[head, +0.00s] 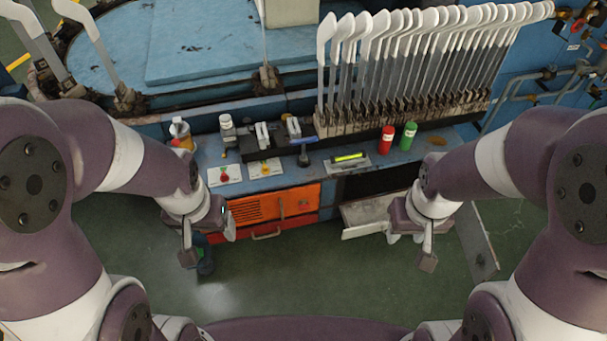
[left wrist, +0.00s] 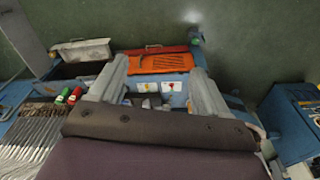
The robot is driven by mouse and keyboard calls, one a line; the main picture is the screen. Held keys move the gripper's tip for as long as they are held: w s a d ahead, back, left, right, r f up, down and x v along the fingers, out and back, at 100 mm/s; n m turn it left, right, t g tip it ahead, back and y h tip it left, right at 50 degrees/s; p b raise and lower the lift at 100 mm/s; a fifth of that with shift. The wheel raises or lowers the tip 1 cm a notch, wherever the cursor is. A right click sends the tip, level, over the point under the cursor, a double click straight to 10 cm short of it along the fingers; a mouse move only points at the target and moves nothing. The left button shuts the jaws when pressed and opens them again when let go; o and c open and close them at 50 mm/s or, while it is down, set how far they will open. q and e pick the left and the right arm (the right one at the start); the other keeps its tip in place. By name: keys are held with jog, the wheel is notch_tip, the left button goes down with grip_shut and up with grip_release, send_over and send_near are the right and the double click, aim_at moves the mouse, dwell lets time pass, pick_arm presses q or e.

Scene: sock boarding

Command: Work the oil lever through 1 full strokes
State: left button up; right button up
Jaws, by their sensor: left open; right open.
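I cannot tell for certain which part is the oil lever. A dark teal fitting (head: 205,262) stands low by the left end of the orange cabinet, partly hidden behind my left gripper; a similar fitting shows at the cabinet's corner in the left wrist view (left wrist: 195,36). A blue-handled piece (head: 303,141) lies on the bench. My left gripper (head: 208,241) is open and empty in front of the cabinet's left end; its spread fingers also show in the left wrist view (left wrist: 158,68). My right gripper (head: 412,247) is open and empty in front of the open drawer.
The blue bench (head: 320,178) carries a red bottle (head: 387,139), a green bottle (head: 409,136) and two white cards with knobs. A row of white sock boards (head: 400,60) stands behind. The drawer (head: 366,213) sticks out. The green floor in front is clear.

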pick_arm(q)
jog(key=shift+w+d, duration=0.1)
jog(key=shift+w, duration=0.05)
jog(key=shift+w+d, duration=0.15)
jog(key=shift+w, duration=0.05)
jog(key=c, duration=1)
jog(key=shift+s, duration=0.1)
grip_shut()
dwell(0.6)
